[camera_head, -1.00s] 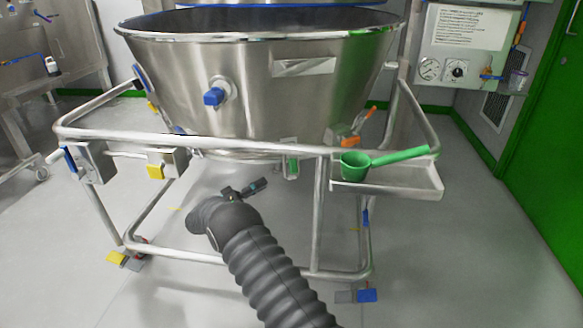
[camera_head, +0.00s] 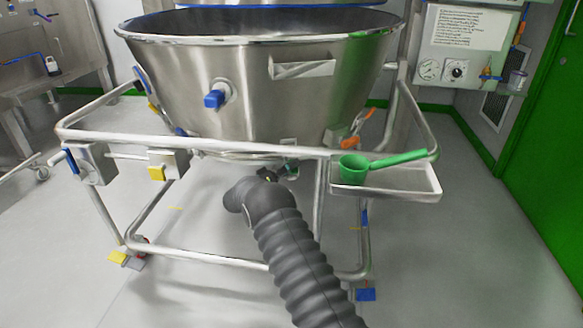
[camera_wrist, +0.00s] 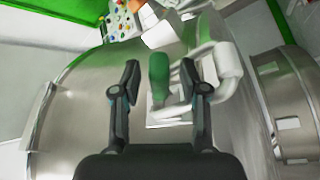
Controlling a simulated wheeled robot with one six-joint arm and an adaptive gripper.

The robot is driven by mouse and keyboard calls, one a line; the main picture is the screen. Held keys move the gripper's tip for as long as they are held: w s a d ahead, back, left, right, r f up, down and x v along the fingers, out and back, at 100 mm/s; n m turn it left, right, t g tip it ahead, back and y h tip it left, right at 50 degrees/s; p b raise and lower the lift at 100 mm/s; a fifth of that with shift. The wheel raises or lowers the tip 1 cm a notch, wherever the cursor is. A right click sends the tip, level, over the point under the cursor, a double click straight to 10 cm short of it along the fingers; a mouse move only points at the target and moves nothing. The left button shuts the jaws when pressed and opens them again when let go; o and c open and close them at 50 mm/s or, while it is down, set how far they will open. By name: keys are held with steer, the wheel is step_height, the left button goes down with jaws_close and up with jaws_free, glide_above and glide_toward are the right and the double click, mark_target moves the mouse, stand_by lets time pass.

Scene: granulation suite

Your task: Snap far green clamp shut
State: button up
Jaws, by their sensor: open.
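A green clamp handle (camera_wrist: 158,88) stands out from a pale metal bracket (camera_wrist: 168,115) on the steel wall, in the middle of the wrist view. My gripper (camera_wrist: 160,72) is open, with one dark finger on each side of the handle and a gap on both sides. In the head view my gripper (camera_head: 274,173) is under the front rail of the bowl's frame.
The steel bowl (camera_head: 250,80) stands in a tubular frame (camera_head: 240,149) close around my gripper. A tray (camera_head: 400,186) at the right holds a green scoop (camera_head: 354,169). In the wrist view, white pipes (camera_wrist: 222,70) run close right of the fingers.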

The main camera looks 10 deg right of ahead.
jaws_close()
